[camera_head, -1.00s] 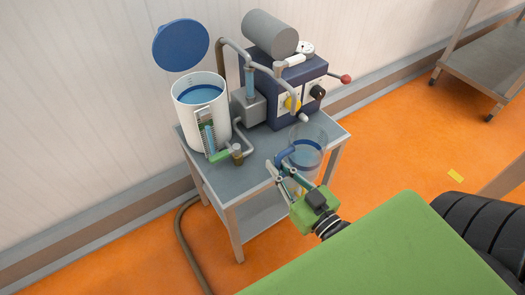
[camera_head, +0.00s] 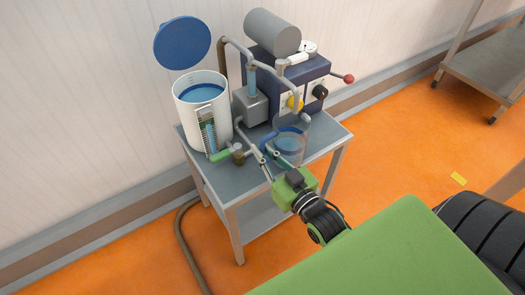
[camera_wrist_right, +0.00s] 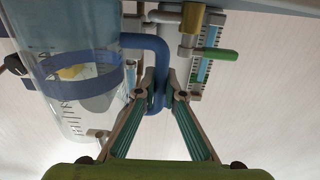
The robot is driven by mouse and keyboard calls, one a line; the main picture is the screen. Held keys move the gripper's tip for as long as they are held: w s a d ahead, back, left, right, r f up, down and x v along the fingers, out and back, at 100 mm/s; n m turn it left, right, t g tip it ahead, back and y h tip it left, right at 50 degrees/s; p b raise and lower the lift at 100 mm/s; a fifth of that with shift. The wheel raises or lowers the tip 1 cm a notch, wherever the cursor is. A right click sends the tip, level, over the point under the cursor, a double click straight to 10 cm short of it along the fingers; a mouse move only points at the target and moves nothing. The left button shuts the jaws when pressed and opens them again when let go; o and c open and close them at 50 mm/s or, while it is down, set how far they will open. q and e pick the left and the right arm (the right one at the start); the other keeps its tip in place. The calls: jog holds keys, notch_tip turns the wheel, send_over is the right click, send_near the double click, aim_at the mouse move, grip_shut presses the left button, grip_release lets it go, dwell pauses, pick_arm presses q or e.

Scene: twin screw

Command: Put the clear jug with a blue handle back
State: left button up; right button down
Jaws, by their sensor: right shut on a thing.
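The clear jug (camera_head: 291,152) with a blue band and blue handle is at the small grey table (camera_head: 257,186), in front of the navy machine and below its bent pipe outlet. It looks upright; I cannot tell whether its base touches the tabletop. My right gripper (camera_head: 268,156) is shut on the blue handle. In the right wrist view my fingers (camera_wrist_right: 160,92) close around the handle (camera_wrist_right: 156,58), and the jug body (camera_wrist_right: 78,75) fills the left side. My left gripper is not in view.
A white tank (camera_head: 203,125) with a scale and green-handled valve stands left of the jug. The navy machine (camera_head: 286,93), with pipes and knobs, stands behind it. A blue round lid (camera_head: 182,43) is raised above the tank. Bare tabletop lies right of the jug.

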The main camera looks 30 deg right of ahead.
jog(key=c, duration=2.1)
grip_release()
jog(key=shift+f, duration=0.1)
jog(key=shift+c, duration=0.2)
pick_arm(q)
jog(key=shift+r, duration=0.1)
